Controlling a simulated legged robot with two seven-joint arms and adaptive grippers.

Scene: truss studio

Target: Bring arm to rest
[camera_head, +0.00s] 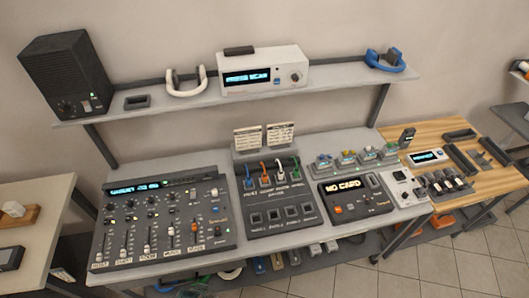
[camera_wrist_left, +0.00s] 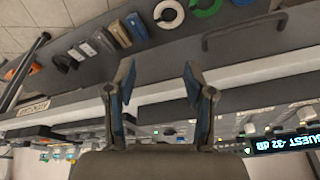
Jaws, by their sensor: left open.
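My left gripper (camera_wrist_left: 160,88) shows in the left wrist view. Its two dark fingers with blue inner pads stand wide apart, with nothing between them. The wrist picture appears upside down; the fingers are over the front edge of the grey desk, with the lower shelf showing past them. Neither arm and neither gripper shows in the head view. My right gripper is not in either view.
The grey desk holds an audio mixer (camera_head: 160,222), a switch panel (camera_head: 275,205) and a "NO CARD" recorder (camera_head: 352,196). A raised shelf (camera_head: 200,105) carries a black speaker (camera_head: 66,75) and headphones (camera_head: 186,82). A wooden table (camera_head: 440,150) stands right. Tiled floor lies in front.

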